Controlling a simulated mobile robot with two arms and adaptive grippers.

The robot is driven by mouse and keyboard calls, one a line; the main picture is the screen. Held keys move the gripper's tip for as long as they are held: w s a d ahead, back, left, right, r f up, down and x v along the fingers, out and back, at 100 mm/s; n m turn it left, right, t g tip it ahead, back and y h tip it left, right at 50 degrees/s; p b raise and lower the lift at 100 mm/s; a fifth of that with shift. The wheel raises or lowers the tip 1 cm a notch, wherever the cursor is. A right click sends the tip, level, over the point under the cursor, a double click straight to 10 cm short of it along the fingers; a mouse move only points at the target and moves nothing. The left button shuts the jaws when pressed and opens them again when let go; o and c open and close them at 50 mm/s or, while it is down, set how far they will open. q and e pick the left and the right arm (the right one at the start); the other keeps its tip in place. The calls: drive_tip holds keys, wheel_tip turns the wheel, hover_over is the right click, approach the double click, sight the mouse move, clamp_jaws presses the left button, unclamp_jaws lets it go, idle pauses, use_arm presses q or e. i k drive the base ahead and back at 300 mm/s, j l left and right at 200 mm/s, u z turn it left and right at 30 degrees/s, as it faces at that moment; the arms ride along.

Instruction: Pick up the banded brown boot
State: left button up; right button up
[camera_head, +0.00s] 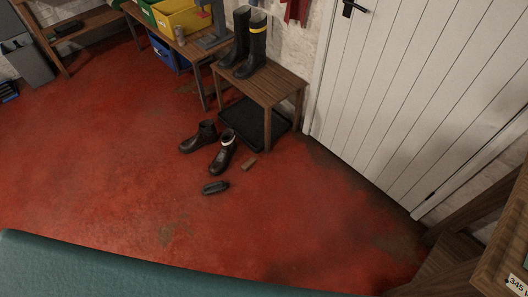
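A dark brown ankle boot with a pale band around its top (222,157) stands on the red floor near the middle of the head view. A similar dark boot without a pale band (201,137) is just left of it, close beside it. Neither of my grippers shows in this view.
A wooden bench (272,84) behind the boots bears tall black rubber boots, one with a yellow band (257,42). A dark tray (254,122) lies under it. A dark oval object (215,187) and a small brown block (249,160) lie near the boots. Floor leftward is clear.

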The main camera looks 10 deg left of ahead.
sight(220, 163)
drive_tip(key=z, duration=2.4)
drive_tip(key=k+j+z, duration=0.15)
drive_tip(key=j, duration=0.4)
drive_tip(key=k+j+z, duration=0.1)
drive_tip(key=k+j, duration=0.3)
drive_tip(key=j, duration=0.15)
drive_tip(key=k+j+z, duration=0.15)
drive_tip(key=k+j, duration=0.2)
drive_tip(key=j, duration=0.15)
drive_tip(key=k+j+z, duration=0.1)
drive_tip(key=k+j, duration=0.25)
drive_tip(key=j, duration=0.1)
